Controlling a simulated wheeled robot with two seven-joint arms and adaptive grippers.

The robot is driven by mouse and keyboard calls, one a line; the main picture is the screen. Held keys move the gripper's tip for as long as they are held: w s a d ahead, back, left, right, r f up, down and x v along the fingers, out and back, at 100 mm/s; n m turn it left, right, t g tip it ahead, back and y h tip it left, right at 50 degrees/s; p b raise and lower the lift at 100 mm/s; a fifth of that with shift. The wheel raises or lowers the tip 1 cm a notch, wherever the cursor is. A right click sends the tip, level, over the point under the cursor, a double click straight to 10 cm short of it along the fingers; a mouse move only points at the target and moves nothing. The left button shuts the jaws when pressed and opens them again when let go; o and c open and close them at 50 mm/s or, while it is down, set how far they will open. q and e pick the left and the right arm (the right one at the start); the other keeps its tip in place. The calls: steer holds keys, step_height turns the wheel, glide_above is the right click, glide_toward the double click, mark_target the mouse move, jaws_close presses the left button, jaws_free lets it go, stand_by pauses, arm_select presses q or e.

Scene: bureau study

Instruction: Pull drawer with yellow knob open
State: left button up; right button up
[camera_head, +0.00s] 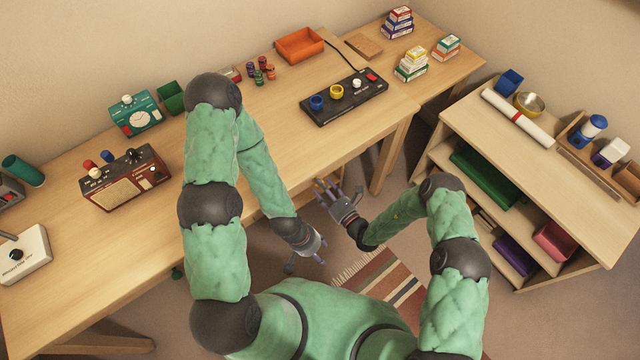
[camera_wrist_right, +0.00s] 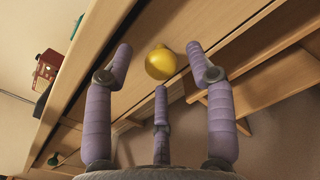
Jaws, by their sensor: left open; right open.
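The yellow knob (camera_wrist_right: 160,63) shows in the right wrist view, on a light wooden drawer front (camera_wrist_right: 136,84) under the desk. My right gripper (camera_wrist_right: 160,72) has its fingers spread open around the knob, with no clear contact. In the head view my right gripper (camera_head: 328,190) is at the desk's front edge, and the knob is not clearly visible there. My left gripper (camera_head: 305,264) is open and empty below it, in front of the desk.
A green knob (camera_wrist_right: 53,160) sits farther along under the desk (camera_head: 290,150). A low shelf unit (camera_head: 490,130) stands at the right. A striped rug (camera_head: 385,280) lies on the floor between.

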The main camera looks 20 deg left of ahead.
arm_select(q)
steer(key=shift+f, duration=0.3)
arm_select(e)
steer(key=shift+x, duration=1.2)
jaws_close()
steer(key=shift+d, duration=0.1)
